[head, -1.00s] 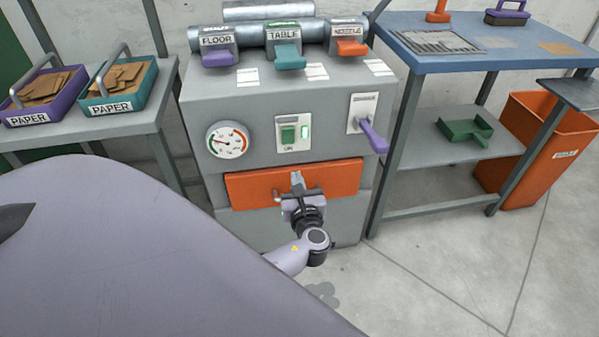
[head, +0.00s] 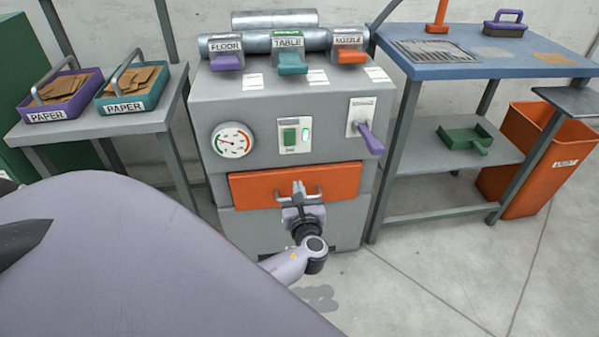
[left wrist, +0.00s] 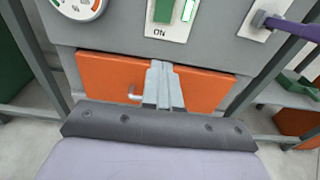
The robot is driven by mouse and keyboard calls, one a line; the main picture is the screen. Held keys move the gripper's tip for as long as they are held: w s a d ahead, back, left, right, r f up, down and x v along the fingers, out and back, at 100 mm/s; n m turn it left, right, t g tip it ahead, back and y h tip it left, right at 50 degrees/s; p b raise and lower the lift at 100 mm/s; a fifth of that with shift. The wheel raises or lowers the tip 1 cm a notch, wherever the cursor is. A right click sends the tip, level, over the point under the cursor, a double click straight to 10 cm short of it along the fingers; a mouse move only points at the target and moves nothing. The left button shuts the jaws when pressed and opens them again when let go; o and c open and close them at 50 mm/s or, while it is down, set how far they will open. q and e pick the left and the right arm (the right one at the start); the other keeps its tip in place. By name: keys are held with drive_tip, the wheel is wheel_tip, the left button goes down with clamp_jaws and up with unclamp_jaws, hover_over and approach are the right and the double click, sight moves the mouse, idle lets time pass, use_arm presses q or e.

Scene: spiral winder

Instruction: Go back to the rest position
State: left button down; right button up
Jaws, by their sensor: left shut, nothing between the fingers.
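My left gripper (head: 299,190) is shut and empty. In the head view it is in front of the orange drawer (head: 345,180) of the grey machine (head: 240,110), over the middle of the drawer's handle (head: 312,195). In the left wrist view the shut fingers (left wrist: 159,75) point at the orange drawer front (left wrist: 105,75), and part of the handle (left wrist: 134,93) shows left of them. I cannot tell whether the fingers touch the handle. The drawer looks closed. My right gripper is not in view.
Left of the machine, a grey table (head: 95,128) holds a purple paper tray (head: 48,115) and a teal paper tray (head: 128,107). Right of it stands a blue-topped bench (head: 500,65) with an orange bin (head: 535,180) beside it. The floor (head: 430,270) in front is clear.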

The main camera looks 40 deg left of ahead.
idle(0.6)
use_arm(q)
drive_tip(key=s+d+f+n+g+h, duration=0.2)
drive_tip(key=s+d+f+n+h, duration=0.5)
drive_tip(key=s+f+n, duration=0.15)
drive_tip(key=s+d+n+h, duration=0.6)
drive_tip(key=s+d+n, duration=0.2)
drive_tip(key=d+n, duration=0.15)
drive_tip(key=s+d+r+n+h+p, duration=0.1)
drive_tip(key=r+n+p, duration=0.2)
drive_tip(key=r+p, duration=0.5)
drive_tip(key=s+r+n+t+h+p, duration=0.1)
drive_tip(key=s+r+n+p, duration=0.1)
drive_tip(key=r+p, duration=0.6)
drive_tip(key=shift+s+d+r+n, duration=0.2)
drive_tip(key=shift+d+r+n, duration=0.1)
drive_tip(key=shift+d+n, duration=0.1)
